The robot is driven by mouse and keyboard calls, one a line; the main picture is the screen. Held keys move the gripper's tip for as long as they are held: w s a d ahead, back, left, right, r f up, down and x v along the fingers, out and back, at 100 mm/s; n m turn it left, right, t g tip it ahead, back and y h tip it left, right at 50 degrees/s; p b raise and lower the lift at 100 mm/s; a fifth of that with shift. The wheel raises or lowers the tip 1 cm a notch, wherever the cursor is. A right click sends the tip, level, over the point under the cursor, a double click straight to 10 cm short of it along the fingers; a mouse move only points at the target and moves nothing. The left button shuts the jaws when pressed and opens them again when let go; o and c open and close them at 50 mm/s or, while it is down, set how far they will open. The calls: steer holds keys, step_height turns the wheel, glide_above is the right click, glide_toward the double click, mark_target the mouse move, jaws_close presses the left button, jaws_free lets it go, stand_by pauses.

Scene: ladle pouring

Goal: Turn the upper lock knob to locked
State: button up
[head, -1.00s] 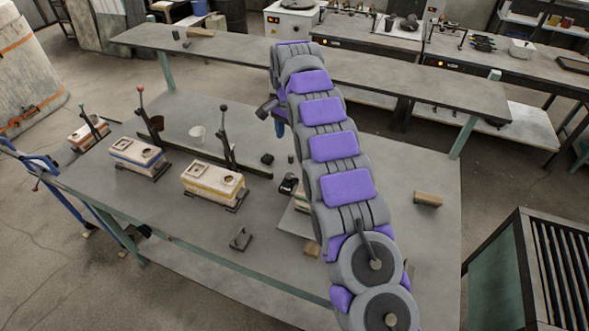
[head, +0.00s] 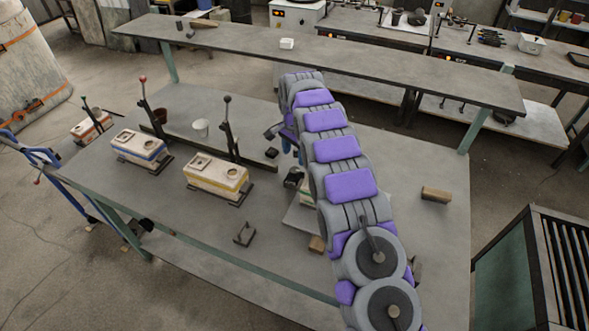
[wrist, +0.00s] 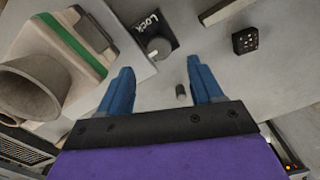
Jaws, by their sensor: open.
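In the wrist view, a round grey lock knob (wrist: 158,48) sits on a black plate marked "Lock" (wrist: 146,25). The knob's pointer setting is too small to read. My gripper (wrist: 161,76) is open, its blue fingers spread either side of the knob's line. The knob is beyond the fingertips and not between them. A small dark cylinder (wrist: 181,91) shows between the fingers, nearer the palm. In the head view, a dark item (head: 292,178) beside my arm seems to be this lock. My arm hides part of that area. I cannot make out a second knob.
A green-striped mould (wrist: 62,50) and a beige cup (wrist: 35,85) are at the left of the wrist view. A small black block (wrist: 245,40) lies at the right. Other moulds (head: 217,177) and upright levers (head: 231,135) stand left of my arm on the table.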

mark_target(294, 169)
step_height(294, 169, down, 7)
steer(key=shift+f+b, duration=0.1)
steer(key=shift+b, duration=0.5)
steer(key=shift+c, duration=0.2)
steer(key=c, duration=1)
